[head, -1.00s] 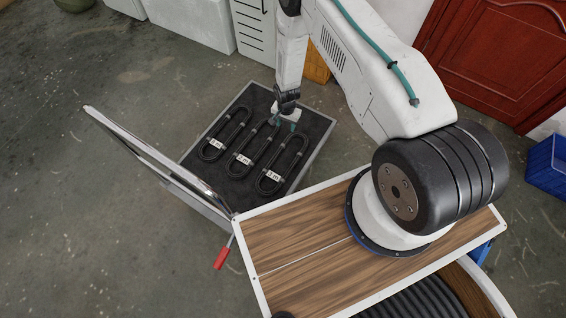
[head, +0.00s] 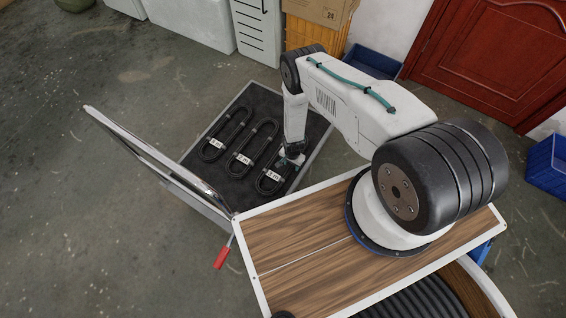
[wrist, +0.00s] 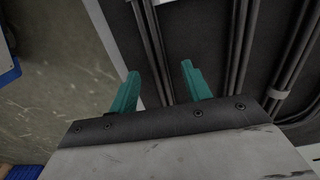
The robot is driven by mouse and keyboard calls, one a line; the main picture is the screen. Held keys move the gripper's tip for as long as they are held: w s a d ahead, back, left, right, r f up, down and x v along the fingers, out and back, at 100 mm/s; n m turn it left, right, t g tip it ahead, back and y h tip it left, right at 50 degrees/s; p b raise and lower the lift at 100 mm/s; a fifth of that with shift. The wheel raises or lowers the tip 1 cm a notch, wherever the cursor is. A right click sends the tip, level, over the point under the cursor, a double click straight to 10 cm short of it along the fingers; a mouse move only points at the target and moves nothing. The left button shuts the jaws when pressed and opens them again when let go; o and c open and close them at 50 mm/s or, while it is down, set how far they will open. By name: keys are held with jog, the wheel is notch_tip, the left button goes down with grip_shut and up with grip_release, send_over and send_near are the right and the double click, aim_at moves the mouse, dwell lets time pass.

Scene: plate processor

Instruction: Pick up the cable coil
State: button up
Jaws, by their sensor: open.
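Three long black cable coils lie side by side in an open case with a dark lining (head: 262,98): a left coil (head: 224,128), a middle coil (head: 252,142) and a right coil (head: 262,186) with white tags. My gripper (head: 291,160) is low over the right coil and hides part of it. In the wrist view my open gripper (wrist: 160,68) has two teal fingers apart. Strands of one coil (wrist: 151,45) run between them in the picture; I cannot tell whether the tips reach beside them. Strands of another coil (wrist: 239,45) show right of the fingers.
The case's raised lid (head: 150,155) stands along its left side. A red-handled tool (head: 222,256) shows near the front. Blue crates (head: 372,62) and a cardboard box (head: 316,10) stand behind. The floor at left is clear.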

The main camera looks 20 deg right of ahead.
jog(key=shift+f, duration=0.7)
grip_shut()
jog(key=shift+r, duration=0.15)
